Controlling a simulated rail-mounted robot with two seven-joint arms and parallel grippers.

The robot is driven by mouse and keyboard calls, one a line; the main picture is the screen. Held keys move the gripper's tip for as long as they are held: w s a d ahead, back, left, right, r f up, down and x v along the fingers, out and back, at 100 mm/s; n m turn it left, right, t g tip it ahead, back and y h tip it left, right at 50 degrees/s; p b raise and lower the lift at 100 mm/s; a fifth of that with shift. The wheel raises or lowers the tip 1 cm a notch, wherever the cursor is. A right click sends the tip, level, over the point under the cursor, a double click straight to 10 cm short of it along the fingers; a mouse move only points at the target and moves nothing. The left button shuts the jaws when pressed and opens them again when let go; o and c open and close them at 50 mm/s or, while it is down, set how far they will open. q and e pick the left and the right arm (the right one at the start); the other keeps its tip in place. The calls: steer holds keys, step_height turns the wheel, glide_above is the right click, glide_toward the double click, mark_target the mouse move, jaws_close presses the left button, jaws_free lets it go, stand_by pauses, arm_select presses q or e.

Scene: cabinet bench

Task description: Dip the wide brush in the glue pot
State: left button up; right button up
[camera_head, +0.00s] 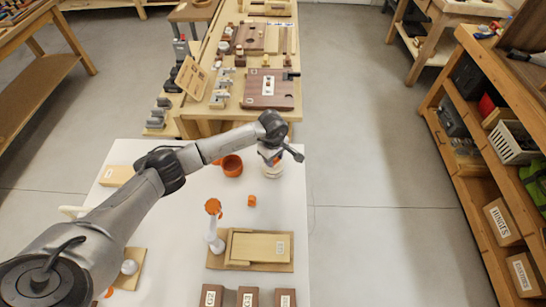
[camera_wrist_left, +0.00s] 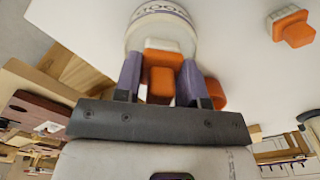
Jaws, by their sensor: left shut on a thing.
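The brush, orange with a pale edge (camera_wrist_left: 162,75), is between the two purple fingers of my left gripper (camera_wrist_left: 160,85), which is shut on it. A round whitish pot (camera_wrist_left: 162,28) with a lettered band lies just beyond the brush in the left wrist view; the letters are hard to read. In the head view the pot (camera_head: 272,172) shows below my left gripper (camera_head: 276,158), partly covered by it. I cannot tell whether the brush touches the pot or is inside it. My right gripper is not in view.
An orange bowl (camera_head: 232,166) stands left of the pot. A small orange block (camera_head: 252,201), an upright white piece with an orange top (camera_head: 213,207) and a wooden board (camera_head: 260,247) are nearer on the white table (camera_head: 180,225). Labelled boxes (camera_head: 248,297) line the near edge.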

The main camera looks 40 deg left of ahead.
arm_select(q)
steer(key=shift+r+p, duration=2.25)
steer(key=shift+r, duration=1.25)
